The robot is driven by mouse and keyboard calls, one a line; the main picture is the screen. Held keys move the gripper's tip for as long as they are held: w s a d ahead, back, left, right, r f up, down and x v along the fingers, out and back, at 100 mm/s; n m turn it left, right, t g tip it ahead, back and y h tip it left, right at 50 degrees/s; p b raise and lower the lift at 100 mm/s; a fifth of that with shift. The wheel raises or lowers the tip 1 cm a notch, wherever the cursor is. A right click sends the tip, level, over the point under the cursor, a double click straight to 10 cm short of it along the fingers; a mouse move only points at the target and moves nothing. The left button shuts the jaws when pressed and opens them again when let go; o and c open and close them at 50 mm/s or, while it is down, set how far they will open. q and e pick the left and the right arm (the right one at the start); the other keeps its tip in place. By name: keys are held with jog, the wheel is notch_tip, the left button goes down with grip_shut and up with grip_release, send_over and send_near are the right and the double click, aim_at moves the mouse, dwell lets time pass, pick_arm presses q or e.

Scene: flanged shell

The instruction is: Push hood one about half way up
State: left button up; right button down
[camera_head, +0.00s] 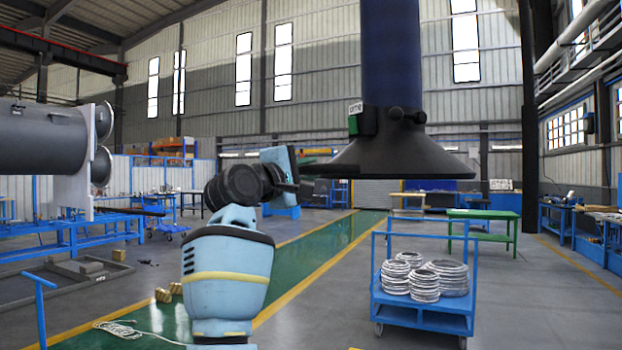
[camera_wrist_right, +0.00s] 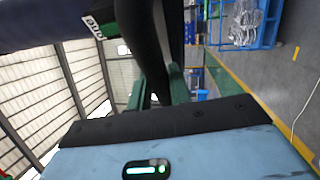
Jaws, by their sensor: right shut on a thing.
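Hood one (camera_head: 395,158) is a black flared cone under a thick dark blue hose. It hangs in the upper middle of the head view. A green box with a white label reading "one" is on its neck. My right gripper (camera_head: 306,183) is at the hood's left rim, below the neck. In the right wrist view the green fingers (camera_wrist_right: 158,90) of this gripper are shut on the black rim of hood one (camera_wrist_right: 150,50), which passes between them. The exact contact is partly hidden in the head view. My left gripper is not in view.
A blue cart (camera_head: 425,312) with several wire coils stands on the floor at lower right. A green table (camera_head: 483,214) is behind it. A grey flanged shell (camera_head: 45,138) is at the left. The air around the hood looks clear.

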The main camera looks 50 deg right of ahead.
jog(key=c, duration=1.3)
grip_release()
jog(key=a, duration=0.2)
jog(key=a+f+b, duration=0.1)
jog(key=a, duration=0.3)
jog(key=shift+a+f+b, duration=0.2)
jog(key=shift+f+b, duration=0.05)
jog(key=shift+b, duration=0.1)
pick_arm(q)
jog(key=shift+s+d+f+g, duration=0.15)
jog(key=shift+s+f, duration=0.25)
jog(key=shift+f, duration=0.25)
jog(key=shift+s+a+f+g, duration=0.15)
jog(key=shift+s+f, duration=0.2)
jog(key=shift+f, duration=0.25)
pick_arm(e)
jog(key=shift+s+a, duration=0.15)
jog(key=shift+a, duration=0.55)
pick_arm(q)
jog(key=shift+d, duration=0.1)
